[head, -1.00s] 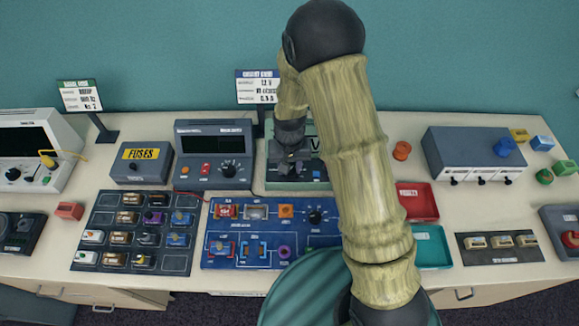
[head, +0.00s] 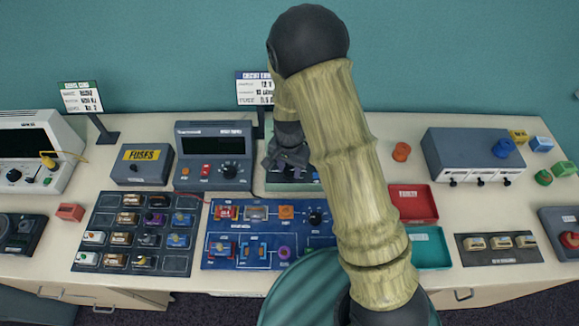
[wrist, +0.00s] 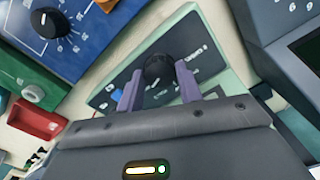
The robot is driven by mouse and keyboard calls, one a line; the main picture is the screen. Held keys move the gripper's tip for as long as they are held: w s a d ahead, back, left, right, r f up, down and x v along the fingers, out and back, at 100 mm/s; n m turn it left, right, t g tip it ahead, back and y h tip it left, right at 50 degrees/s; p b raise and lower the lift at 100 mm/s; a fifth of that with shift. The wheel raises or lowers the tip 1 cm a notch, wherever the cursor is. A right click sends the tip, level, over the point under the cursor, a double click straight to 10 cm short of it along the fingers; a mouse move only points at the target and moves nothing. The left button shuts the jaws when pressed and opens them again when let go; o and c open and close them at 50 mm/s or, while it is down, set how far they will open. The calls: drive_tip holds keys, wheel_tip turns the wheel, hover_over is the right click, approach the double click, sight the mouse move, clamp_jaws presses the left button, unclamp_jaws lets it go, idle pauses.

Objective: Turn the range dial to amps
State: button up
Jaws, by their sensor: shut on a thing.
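The range dial (wrist: 158,66) is a round black knob on the face of a pale green meter (wrist: 100,97). In the wrist view it sits between the two purple fingers of my gripper (wrist: 159,85), which are shut on it. White markings surround the dial, partly covered by the fingers; I cannot read which one it points to. In the head view, my gripper (head: 286,163) is over the green meter (head: 285,187) at the back middle of the bench. My arm and gripper hide the dial and most of the meter there.
Left of the meter stands a grey power supply (head: 213,183) with its own black knob. A blue circuit board (head: 222,263) lies in front. A red tray (head: 425,219) and a teal tray (head: 440,262) are to the right. A sign (head: 254,98) stands behind.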

sight(290, 171)
drive_tip(key=o, duration=1)
wheel_tip(290, 171, up, 18)
drive_tip(key=b, duration=0.2)
drive_tip(key=shift+f, duration=0.25)
